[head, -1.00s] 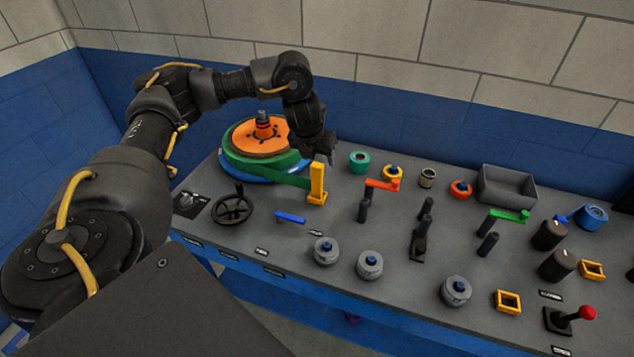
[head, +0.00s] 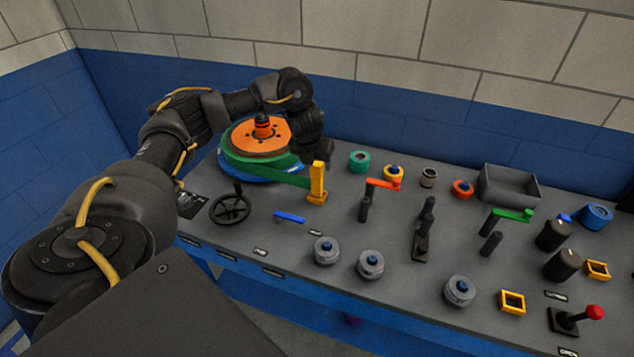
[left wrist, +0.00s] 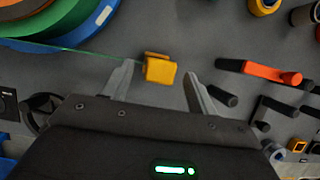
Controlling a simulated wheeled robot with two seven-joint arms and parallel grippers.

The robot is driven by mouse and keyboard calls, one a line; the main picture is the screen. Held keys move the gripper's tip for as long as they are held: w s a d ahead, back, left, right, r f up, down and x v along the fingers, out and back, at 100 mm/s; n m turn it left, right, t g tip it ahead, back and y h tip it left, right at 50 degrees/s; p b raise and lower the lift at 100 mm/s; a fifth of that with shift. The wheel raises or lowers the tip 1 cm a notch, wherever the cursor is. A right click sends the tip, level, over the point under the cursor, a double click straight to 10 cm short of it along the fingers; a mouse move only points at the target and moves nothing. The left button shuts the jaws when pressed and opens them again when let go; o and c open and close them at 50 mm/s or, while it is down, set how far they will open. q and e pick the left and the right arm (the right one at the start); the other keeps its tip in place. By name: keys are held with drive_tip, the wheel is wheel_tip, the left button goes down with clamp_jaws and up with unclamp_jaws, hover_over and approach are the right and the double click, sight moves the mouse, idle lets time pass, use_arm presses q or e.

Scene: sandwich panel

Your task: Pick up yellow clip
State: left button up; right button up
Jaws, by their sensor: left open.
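The yellow clip (head: 317,183) stands upright on the grey panel, at the end of the green strip from the layered disc stack. In the left wrist view the clip (left wrist: 160,70) lies between and just beyond the two open fingers. My left gripper (left wrist: 158,85) is open and empty, and the fingers appear apart from the clip. In the head view my left gripper (head: 318,155) is above and behind the clip, its fingers partly hidden. My right gripper is not in view.
The orange, green and blue disc stack (head: 262,140) is left of the clip. An orange-handled lever (head: 382,185) stands close on its right. A blue bar (head: 289,217) and a black handwheel (head: 230,208) lie in front. A grey bin (head: 508,187) is farther right.

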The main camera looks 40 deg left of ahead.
sight(317, 182)
use_arm(q)
drive_tip(key=p+x, duration=0.1)
drive_tip(key=x, duration=0.3)
drive_tip(key=shift+w, duration=0.1)
drive_tip(key=shift+r, duration=0.1)
drive_tip(key=c, duration=1.1)
